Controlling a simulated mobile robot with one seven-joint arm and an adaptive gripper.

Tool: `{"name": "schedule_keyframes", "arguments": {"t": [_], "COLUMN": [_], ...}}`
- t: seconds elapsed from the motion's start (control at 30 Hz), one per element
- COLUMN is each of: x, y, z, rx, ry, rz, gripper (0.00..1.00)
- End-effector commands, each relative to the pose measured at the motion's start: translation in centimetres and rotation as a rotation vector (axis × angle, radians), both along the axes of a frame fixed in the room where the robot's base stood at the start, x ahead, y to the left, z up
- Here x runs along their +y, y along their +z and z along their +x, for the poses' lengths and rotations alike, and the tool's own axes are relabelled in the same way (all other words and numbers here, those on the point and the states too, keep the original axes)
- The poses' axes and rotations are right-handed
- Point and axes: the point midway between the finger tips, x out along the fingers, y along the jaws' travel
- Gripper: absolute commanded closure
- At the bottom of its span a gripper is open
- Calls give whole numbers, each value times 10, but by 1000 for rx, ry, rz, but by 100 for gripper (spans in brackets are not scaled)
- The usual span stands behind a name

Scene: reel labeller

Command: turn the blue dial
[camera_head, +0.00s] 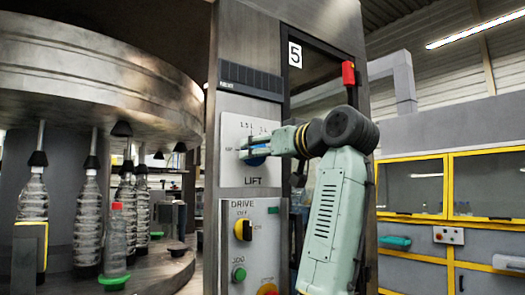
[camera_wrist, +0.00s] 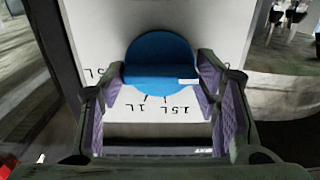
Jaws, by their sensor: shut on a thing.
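The blue dial (camera_wrist: 158,52) is on a pale panel with printed marks such as 1L and 1.5L. In the head view the blue dial (camera_head: 257,160) is on the upper LIFT panel (camera_head: 233,131), mostly covered by my gripper. My gripper (camera_head: 247,153) reaches in from the right. In the wrist view my gripper (camera_wrist: 161,85) has one purple-lined finger on each side of the dial's raised grip, shut on it. A small white mark shows on the right part of the dial. The tips' exact contact is partly hidden.
Below is a DRIVE panel with a black and yellow switch (camera_head: 243,230) and a green button (camera_head: 239,273). A red fixture (camera_head: 348,74) is at the upper right of the column. A bottle carousel (camera_head: 95,75) stands left, yellow-framed cabinets (camera_head: 486,185) right.

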Motion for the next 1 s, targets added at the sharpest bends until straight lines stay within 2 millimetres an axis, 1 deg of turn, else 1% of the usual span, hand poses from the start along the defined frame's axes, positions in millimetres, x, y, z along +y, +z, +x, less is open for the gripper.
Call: {"name": "schedule_keyframes", "arguments": {"t": [0.03, 0.27, 0.3, 0.53, 0.67, 1.0], "x": [0, 0, 0, 0, 0, 0], "y": [0, 0, 0, 1, 2, 2], "z": [0, 0, 0, 0, 0, 0], "rx": [-1, -1, -1, 14, 44, 200], "ry": [-1, -1, -1, -1, -1, 0], "rz": [1, 1, 1, 22, 64, 281], "gripper": [56, 71, 72, 72, 72, 72]}}
